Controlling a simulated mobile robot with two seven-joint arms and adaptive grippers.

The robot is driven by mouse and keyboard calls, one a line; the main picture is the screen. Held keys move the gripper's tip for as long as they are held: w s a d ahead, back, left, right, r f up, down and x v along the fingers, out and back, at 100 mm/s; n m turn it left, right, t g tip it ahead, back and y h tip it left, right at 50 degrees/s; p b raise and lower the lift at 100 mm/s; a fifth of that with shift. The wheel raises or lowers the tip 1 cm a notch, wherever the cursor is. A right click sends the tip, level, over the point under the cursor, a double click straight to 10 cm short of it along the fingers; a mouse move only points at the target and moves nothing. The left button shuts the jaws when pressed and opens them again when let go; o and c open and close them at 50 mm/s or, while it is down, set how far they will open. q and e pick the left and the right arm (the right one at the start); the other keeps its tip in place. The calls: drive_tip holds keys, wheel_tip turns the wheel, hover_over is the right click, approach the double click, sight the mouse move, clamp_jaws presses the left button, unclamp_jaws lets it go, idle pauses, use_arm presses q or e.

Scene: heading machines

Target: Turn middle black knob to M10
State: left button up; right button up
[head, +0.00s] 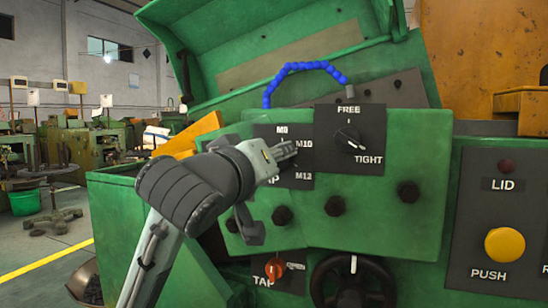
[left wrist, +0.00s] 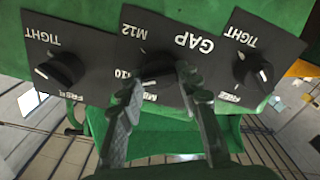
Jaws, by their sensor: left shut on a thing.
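The middle black knob (left wrist: 157,78) sits on a dark plate marked M8, M10, M12 and GAP in the left wrist view, which shows the panel upside down. My left gripper (left wrist: 158,78) is shut on this knob, one finger on each side. The fingers partly hide the knob, and I cannot tell exactly which mark its pointer faces. In the head view my left gripper (head: 287,151) reaches the M8/M10/M12 plate (head: 304,180) and hides the knob. My right gripper is in neither view.
A FREE/TIGHT knob (head: 350,140) is close to the right of the gripper. Another FREE/TIGHT knob (left wrist: 253,72) is on the other side. Below are a red switch (head: 274,268) and a black handwheel (head: 352,283). A yellow PUSH button (head: 505,245) is at the right.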

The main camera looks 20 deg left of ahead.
use_arm(q)
drive_tip(key=o, duration=1.2)
drive_tip(key=shift+c, duration=0.2)
wheel_tip(320, 180, up, 10)
